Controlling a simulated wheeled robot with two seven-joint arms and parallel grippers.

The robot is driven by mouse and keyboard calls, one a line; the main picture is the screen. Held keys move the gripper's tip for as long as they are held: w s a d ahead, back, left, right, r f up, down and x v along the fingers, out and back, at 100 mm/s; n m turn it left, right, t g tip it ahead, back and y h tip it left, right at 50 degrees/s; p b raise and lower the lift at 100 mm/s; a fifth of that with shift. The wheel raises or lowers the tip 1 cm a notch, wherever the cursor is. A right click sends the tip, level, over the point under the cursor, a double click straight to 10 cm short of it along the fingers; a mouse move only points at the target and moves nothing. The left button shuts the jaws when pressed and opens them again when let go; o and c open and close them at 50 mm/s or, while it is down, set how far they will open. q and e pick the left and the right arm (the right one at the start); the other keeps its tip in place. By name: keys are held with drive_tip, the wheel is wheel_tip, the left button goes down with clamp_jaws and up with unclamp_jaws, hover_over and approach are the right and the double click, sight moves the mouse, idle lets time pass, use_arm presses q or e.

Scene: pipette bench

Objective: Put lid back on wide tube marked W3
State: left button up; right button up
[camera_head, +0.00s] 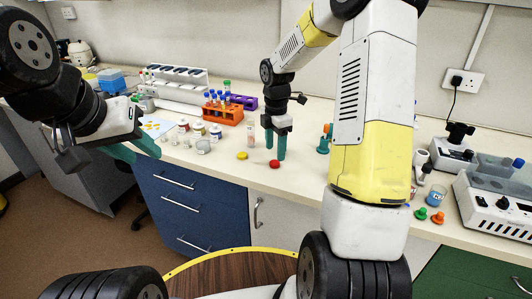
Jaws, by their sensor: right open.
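My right gripper (275,157) points straight down over the bench with its two green fingers apart and nothing seen between them. A red lid (274,164) lies on the bench just below its fingertips. A yellow lid (242,155) lies to the left of it. Several small wide tubes or jars stand to the left, among them a clear one (203,147) and a white-labelled one (215,132). A tall pale tube (251,132) stands behind the yellow lid. No marking W3 is legible. My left gripper (147,156) is open and empty at the bench's left front edge.
An orange rack (222,114) with blue-capped tubes and a purple rack (243,102) stand behind the jars. Green (421,214) and orange (438,218) pieces lie at right, near a white device (495,208). My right arm hides part of the bench.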

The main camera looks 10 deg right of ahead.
sight(275, 163)
wheel_tip(275, 163, down, 5)
drive_tip(key=shift+w+r, duration=0.1)
drive_tip(key=shift+r, duration=0.1)
clamp_jaws()
idle(0.3)
